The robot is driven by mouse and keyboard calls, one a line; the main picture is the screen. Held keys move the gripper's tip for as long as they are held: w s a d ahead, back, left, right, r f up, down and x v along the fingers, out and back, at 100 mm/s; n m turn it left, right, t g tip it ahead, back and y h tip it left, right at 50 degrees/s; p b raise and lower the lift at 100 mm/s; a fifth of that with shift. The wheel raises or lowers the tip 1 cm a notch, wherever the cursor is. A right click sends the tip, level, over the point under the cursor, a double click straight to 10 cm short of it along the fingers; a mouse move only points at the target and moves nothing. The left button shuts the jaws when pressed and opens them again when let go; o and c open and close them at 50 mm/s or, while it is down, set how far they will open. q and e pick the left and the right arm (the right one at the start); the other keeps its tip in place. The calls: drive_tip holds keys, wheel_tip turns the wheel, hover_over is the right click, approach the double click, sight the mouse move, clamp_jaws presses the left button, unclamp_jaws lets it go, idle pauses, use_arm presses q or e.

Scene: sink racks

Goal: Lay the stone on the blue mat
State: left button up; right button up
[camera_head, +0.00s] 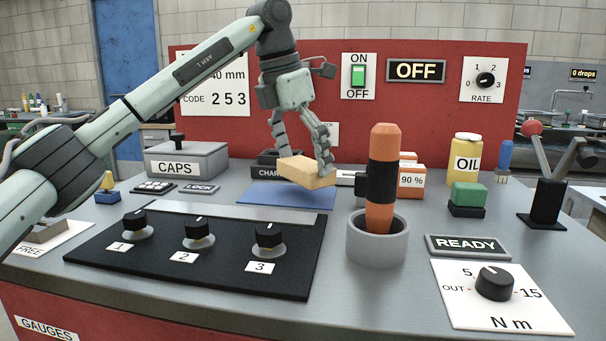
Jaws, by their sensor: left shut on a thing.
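The stone (307,171) is a tan rectangular block. My left gripper (301,160) is shut on it and holds it, slightly tilted, over the blue mat (262,194). The stone appears to be above the mat, with part of the mat's far side hidden behind it. The blue mat lies flat on the grey bench, behind the black panel with three knobs. My right gripper is not in view.
An orange and black tool (381,180) stands upright in a grey cup (377,245) right of the mat. The black knob panel (200,262) lies in front. A grey CAPS box (187,161) stands to the left. White and orange boxes (410,181) stand behind the tool.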

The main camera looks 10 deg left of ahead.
sight(300, 164)
use_arm(q)
wheel_tip(300, 164, down, 3)
drive_tip(key=shift+r, duration=0.1)
drive_tip(key=o, duration=1.1)
drive_tip(key=shift+f, duration=0.2)
drive_tip(key=shift+o, duration=0.4)
